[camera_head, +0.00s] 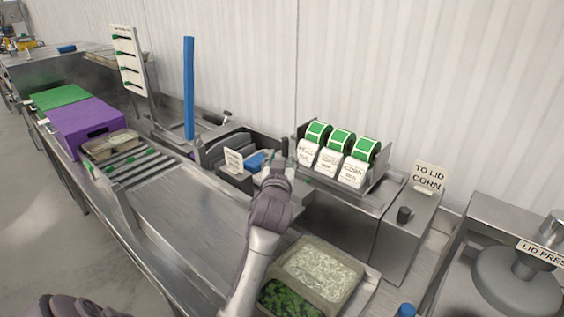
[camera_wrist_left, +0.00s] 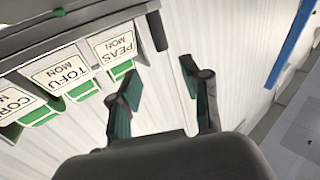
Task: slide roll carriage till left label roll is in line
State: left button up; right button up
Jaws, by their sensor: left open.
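The roll carriage (camera_head: 372,187) is a grey rack on the bench, right of centre in the head view. It holds three green label rolls in a row: the left label roll (camera_head: 318,131), the middle roll (camera_head: 341,138) and the right roll (camera_head: 366,149). In the left wrist view the PEAS label (camera_wrist_left: 114,46) is nearest my fingers, then TOFU (camera_wrist_left: 60,70), then a partly cut-off label. My left gripper (camera_head: 278,158) is open, just left of the carriage's left end; its fingers (camera_wrist_left: 165,80) show nothing between them. Whether a finger touches the carriage is unclear. My right gripper is out of view.
A dark bin with a small card (camera_head: 234,161) and a blue item lies left of the gripper. A blue post (camera_head: 189,88) stands behind. A tray of rice and greens (camera_head: 318,270) sits in front.

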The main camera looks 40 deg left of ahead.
pick_arm(q)
jog(key=shift+v, duration=0.95)
